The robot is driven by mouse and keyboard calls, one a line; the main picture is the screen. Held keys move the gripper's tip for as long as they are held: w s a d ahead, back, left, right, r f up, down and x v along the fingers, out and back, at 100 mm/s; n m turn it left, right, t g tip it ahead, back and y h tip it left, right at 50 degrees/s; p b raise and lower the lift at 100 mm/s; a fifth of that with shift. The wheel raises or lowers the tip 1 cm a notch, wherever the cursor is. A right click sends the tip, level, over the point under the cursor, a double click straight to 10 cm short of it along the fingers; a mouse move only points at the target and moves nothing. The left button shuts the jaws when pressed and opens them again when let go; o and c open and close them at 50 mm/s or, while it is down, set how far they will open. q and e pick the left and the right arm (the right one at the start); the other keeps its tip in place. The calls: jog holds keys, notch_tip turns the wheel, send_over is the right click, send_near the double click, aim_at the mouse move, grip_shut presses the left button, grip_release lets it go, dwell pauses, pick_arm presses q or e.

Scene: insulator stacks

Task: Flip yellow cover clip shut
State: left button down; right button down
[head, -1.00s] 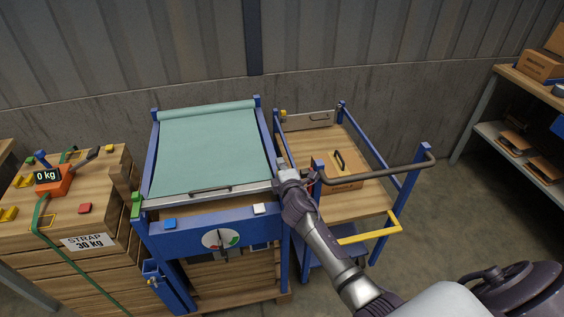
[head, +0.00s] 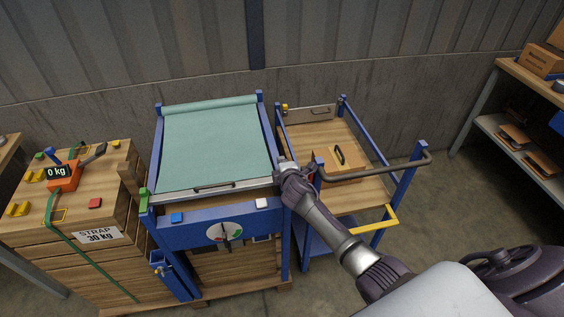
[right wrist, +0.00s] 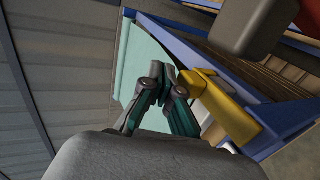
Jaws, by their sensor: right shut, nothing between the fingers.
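The teal cover (head: 215,145) lies stretched over the blue-framed stand, with a metal bar and dark handle (head: 213,187) along its front edge. My right gripper (head: 286,166) is at the front right corner of this cover. In the right wrist view my right gripper (right wrist: 168,84) is shut and empty, its fingertips just beside the yellow clip (right wrist: 222,103). The clip sits at the blue rail (right wrist: 285,122); I cannot tell whether it is fully shut or whether the fingers touch it. In the head view my gripper hides the clip. My left gripper is not in view.
A blue cart with a wooden top (head: 318,125) and a brown handle bar (head: 385,167) stands close to the right of my right gripper. A wooden crate (head: 95,195) stands left. A green clip (head: 143,200) is at the stand's left front corner.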

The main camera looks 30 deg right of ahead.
jog(key=shift+r+p, duration=0.45)
jog(key=shift+r, duration=0.05)
notch_tip(320, 180, up, 4)
jog(key=p, duration=0.3)
jog(key=shift+w+d+r+p, duration=0.1)
jog(key=shift+r+p, duration=0.05)
jog(key=shift+p, duration=0.15)
notch_tip(320, 180, up, 9)
jog(key=b, duration=0.1)
jog(key=shift+f, duration=0.2)
